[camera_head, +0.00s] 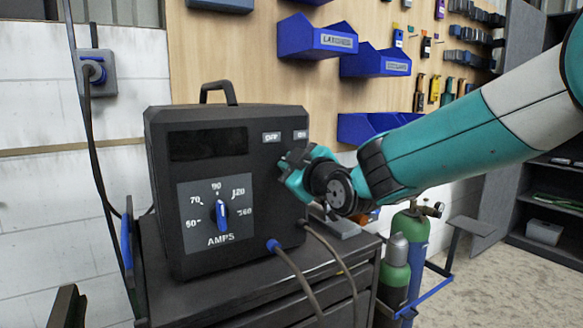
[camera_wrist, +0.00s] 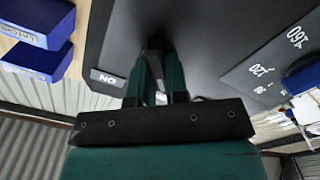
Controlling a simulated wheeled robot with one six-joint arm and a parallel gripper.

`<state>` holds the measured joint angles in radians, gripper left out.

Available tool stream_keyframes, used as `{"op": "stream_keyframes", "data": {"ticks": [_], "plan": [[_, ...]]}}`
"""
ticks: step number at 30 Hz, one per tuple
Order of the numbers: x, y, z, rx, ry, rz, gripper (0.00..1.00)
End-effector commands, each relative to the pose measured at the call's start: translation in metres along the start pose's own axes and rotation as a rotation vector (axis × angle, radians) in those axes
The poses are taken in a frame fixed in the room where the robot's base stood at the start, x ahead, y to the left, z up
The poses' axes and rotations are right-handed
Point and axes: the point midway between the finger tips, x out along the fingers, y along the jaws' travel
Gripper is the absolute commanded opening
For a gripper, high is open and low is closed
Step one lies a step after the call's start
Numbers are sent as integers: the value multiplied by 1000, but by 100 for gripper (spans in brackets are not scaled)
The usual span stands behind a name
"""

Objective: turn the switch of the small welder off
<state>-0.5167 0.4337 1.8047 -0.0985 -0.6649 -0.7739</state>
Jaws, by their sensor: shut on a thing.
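The small welder (camera_head: 180,235) is a black box with a top handle, standing on a dark cabinet. Its front has an OFF label (camera_head: 271,137) and an ON label (camera_head: 300,134) near the top right. My teal gripper (camera_head: 291,163) is at the panel just below these labels and hides the switch in the head view. In the wrist view my gripper (camera_wrist: 158,62) is shut on the dark switch (camera_wrist: 156,43), close to the ON label (camera_wrist: 107,78). The fingers cover much of the switch, so I cannot tell which way it points.
The blue amps knob (camera_head: 221,215) and its dial sit lower left on the panel. A cable (camera_head: 297,275) runs from a blue plug at the front. The dark cabinet (camera_head: 260,300) carries the welder. Blue bins (camera_head: 318,38) hang behind.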

Motion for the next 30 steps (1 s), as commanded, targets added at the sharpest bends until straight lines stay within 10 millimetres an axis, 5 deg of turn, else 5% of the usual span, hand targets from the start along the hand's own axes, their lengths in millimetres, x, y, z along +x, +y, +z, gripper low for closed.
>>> {"op": "stream_keyframes", "data": {"ticks": [5,6,9,20,30], "plan": [[0,0,-1,-2,2,1,0],[0,0,-1,-2,2,1,24],[0,0,-1,-2,2,1,40],[-8,0,0,-1,1,1,40],[-83,-1,2,-1,1,2,40]]}}
